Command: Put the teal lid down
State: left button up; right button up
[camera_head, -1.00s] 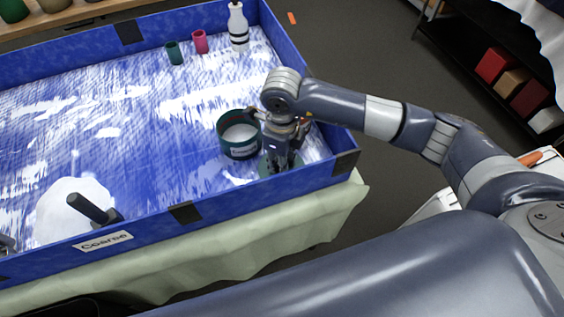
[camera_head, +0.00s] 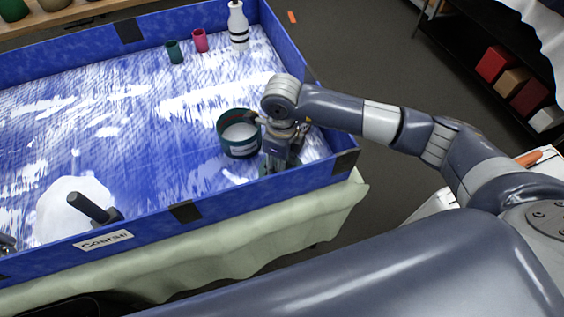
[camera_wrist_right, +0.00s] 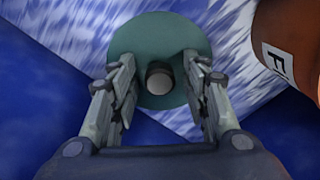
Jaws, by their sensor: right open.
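The teal lid (camera_wrist_right: 160,30) is a round disc with a dark, pale-topped knob (camera_wrist_right: 160,78). In the right wrist view it lies over the blue and white tray floor, near a tray corner. My right gripper (camera_wrist_right: 158,64) is open, with one finger on each side of the knob and gaps between. In the head view my right gripper (camera_head: 280,160) is low inside the tray's near right corner and hides most of the lid. I cannot tell whether the lid lies flat on the floor.
A dark teal tub (camera_head: 239,148) of white material stands just left of my right gripper. An orange-brown container (camera_wrist_right: 291,38) with a white label is close by in the wrist view. The blue tray wall (camera_head: 240,193) rises nearby. The tray's middle is clear.

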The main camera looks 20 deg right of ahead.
notch_tip(320, 180, up, 12)
jog(key=b, duration=0.1)
jog(key=shift+b, duration=0.35)
jog(key=shift+r, duration=0.1)
